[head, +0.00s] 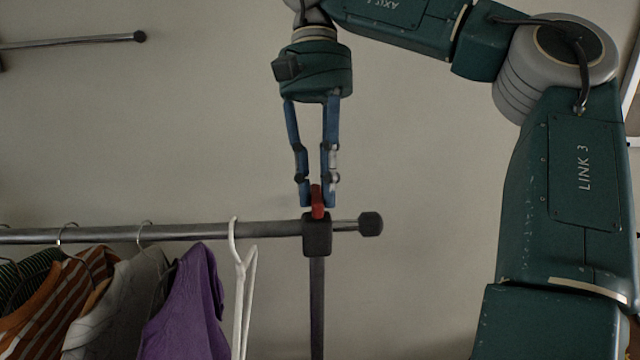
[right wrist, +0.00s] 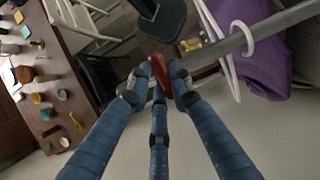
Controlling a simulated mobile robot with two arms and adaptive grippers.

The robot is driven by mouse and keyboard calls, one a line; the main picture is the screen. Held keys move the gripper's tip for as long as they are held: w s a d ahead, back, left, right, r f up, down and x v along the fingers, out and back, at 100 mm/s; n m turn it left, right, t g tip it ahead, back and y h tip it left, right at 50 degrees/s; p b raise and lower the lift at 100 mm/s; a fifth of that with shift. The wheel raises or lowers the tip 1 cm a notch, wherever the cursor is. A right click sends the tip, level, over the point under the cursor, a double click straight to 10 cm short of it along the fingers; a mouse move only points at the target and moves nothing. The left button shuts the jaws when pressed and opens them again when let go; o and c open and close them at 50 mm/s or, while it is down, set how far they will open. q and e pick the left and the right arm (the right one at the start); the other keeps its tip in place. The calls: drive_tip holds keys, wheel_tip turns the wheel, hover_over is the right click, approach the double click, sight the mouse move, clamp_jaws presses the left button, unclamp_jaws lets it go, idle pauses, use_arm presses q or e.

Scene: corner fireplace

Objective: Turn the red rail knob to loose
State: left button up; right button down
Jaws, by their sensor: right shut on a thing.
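The red rail knob (head: 317,201) sits on top of the black clamp block (head: 317,235) near the right end of the clothes rail (head: 190,231). My right gripper (head: 318,197) comes down from above and is shut on the knob. In the right wrist view the red knob (right wrist: 160,79) is pinched between the fingertips, which partly hide it. The knob's turned position cannot be read clearly. My left gripper is in neither view.
A white hanger (head: 243,285) hangs on the rail just left of the clamp. A purple garment (head: 187,310) and several others hang further left. A wooden table (right wrist: 45,75) with small items and a chair show beyond in the right wrist view.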

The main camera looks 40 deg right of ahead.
drive_tip(key=c, duration=1.5)
unclamp_jaws()
drive_tip(key=shift+c, duration=0.2)
